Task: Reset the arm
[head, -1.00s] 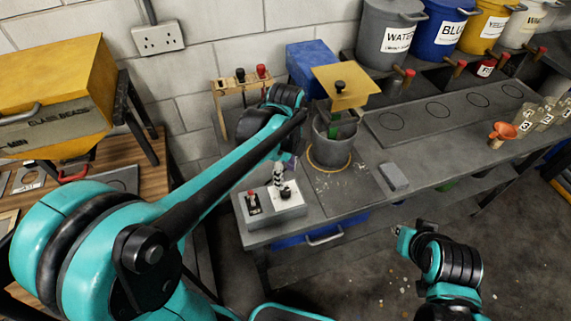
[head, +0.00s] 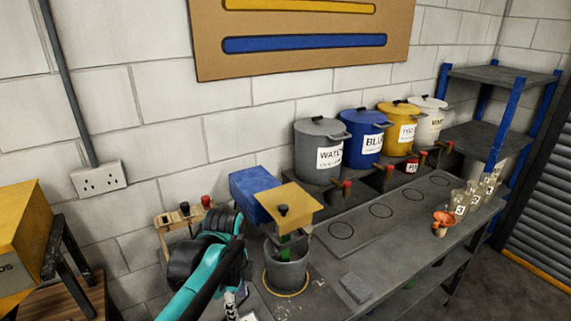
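My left arm (head: 212,265) comes in from the bottom left and reaches over the left end of the grey bench. Its gripper is hidden behind the arm's own links, so its fingers do not show. My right arm and gripper are outside the view. A grey pot (head: 287,268) stands on the bench just right of my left arm, inside a yellow ring mark. A tan square plate with a black knob (head: 289,202) sits above the pot. A blue box (head: 252,190) stands behind it.
Lidded buckets in grey (head: 318,152), blue (head: 360,137), yellow (head: 398,126) and white (head: 428,114) line the back. An orange funnel (head: 442,219) and numbered cups (head: 461,201) stand at right. A grey block (head: 355,288) lies in front. The circled bench strip (head: 395,223) is clear.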

